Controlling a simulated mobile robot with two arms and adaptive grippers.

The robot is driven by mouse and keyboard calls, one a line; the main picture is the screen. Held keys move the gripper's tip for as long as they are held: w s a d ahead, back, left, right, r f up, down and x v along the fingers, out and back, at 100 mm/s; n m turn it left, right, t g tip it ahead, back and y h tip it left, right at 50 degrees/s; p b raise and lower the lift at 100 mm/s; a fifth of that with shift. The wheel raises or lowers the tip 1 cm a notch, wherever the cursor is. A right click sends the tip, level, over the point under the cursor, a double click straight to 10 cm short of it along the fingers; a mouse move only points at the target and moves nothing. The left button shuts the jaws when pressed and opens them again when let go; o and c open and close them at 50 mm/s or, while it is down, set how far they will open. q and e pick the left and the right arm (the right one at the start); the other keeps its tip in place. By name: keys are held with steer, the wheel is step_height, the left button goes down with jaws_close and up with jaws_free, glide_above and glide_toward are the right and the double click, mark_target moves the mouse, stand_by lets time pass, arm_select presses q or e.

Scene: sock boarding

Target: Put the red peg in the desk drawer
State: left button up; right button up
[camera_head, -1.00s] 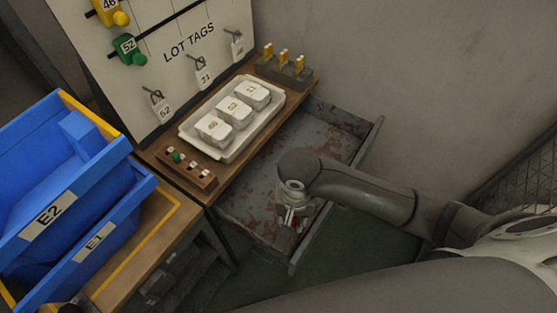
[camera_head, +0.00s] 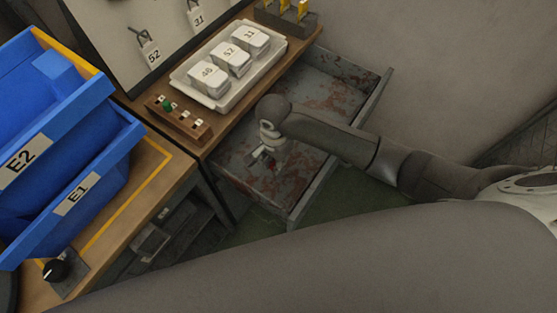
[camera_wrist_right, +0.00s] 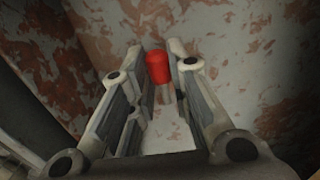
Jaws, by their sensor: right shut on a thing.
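The red peg (camera_wrist_right: 158,68) shows between the fingers of my right gripper (camera_wrist_right: 161,72) in the right wrist view, with a pale part below its red top. My right gripper is shut on it. In the head view the right gripper (camera_head: 262,154) points down over the open desk drawer (camera_head: 335,95), near the drawer's left side. The drawer is grey with rusty red patches and looks empty. My left gripper is not in view.
On the desk, a white tray (camera_head: 212,99) holds three numbered white blocks, with a small wooden peg rack (camera_head: 188,124) in front. A block with yellow-topped items (camera_head: 287,20) stands at the back. Blue bins E1 (camera_head: 110,165) and E2 (camera_head: 45,125) stand left.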

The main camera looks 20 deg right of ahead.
steer(key=f, duration=0.1)
steer(key=w+d+f, duration=0.2)
steer(key=shift+w+f, duration=0.15)
steer(key=shift+f, duration=0.05)
steer(key=shift+a+f+b, duration=0.1)
steer(key=shift+f+b, duration=0.25)
steer(key=shift+f, duration=1.15)
steer(key=shift+f, duration=0.1)
steer(key=o, duration=0.8)
step_height(320, 180, up, 12)
steer(key=shift+r+p, duration=0.1)
steer(key=shift+p, duration=0.55)
